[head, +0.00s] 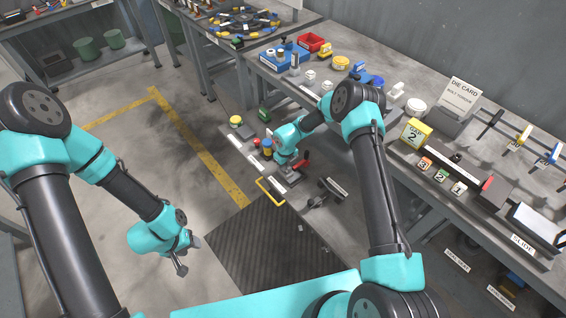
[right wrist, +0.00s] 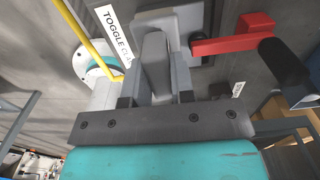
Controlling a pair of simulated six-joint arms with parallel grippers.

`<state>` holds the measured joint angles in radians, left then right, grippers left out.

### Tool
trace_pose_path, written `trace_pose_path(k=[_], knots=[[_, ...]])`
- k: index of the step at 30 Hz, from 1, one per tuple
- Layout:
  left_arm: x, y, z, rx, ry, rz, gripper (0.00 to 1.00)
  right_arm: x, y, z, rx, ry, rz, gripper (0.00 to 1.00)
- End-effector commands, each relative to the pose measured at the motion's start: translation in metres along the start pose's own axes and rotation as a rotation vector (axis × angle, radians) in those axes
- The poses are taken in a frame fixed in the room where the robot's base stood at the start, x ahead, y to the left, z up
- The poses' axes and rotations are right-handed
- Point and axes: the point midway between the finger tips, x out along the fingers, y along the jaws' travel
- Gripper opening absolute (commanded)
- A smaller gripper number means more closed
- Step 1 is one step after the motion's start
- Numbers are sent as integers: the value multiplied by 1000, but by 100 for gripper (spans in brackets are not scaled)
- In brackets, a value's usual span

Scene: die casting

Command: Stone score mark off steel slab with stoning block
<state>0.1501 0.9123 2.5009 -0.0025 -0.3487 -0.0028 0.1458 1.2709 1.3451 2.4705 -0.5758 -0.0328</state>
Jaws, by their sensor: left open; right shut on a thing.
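My right gripper (head: 288,176) is low over the front part of the bench, beside the toggle clamp with its red arm (head: 301,164). In the right wrist view the right gripper (right wrist: 155,88) is shut on a grey block (right wrist: 155,62), which appears to be the stoning block. A lighter grey metal piece (right wrist: 183,25) lies just beyond it; I cannot tell whether it is the steel slab or whether they touch. No score mark can be made out.
A yellow bar handle (head: 270,192) stands close to the right gripper. The clamp's red arm (right wrist: 232,45) and black grip (right wrist: 285,70) are at its right in the wrist view. Floor at left is clear.

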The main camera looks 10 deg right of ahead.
Motion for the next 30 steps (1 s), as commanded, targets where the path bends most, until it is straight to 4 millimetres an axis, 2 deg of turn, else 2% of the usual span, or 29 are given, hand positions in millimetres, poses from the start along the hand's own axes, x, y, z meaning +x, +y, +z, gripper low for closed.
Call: trace_pose_path(k=[12, 24, 30], knots=[[0, 0, 0, 0, 0, 0, 47, 1, 0, -5, 0, 5, 2, 0], [0, 0, 0, 0, 0, 0, 47, -2, 0, -29, 0, 3, 1, 0], [0, 0, 0, 0, 0, 0, 47, -2, 0, -30, 0, 1, 0, 0]])
